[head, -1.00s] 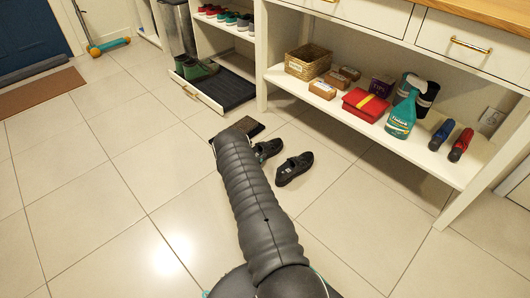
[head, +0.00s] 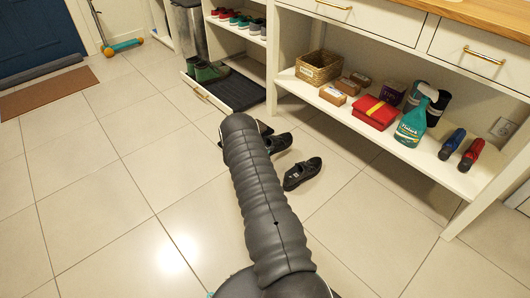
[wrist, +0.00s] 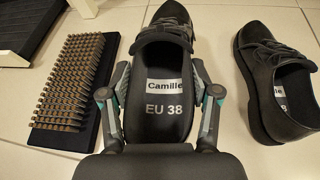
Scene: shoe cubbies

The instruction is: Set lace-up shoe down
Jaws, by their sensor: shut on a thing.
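My gripper (wrist: 160,98) is shut on a black lace-up shoe (wrist: 157,75), with one finger on each side of its heel opening. Its insole carries a "Camille" label and "EU 38", and its toe points away from me. In the head view this shoe (head: 279,143) shows partly behind my arm, which hides the gripper. It is at or close to the floor; I cannot tell whether the sole touches. A matching black shoe (wrist: 265,85) stands on the floor to its right, apart from it, and also shows in the head view (head: 302,173).
A bristled boot brush (wrist: 75,90) lies left of the held shoe. A dark boot tray (head: 240,95) with green shoes (head: 211,71) is behind. A white bench (head: 390,143) with a basket (head: 319,67) and spray bottle (head: 412,122) stands right. Floor at left is clear.

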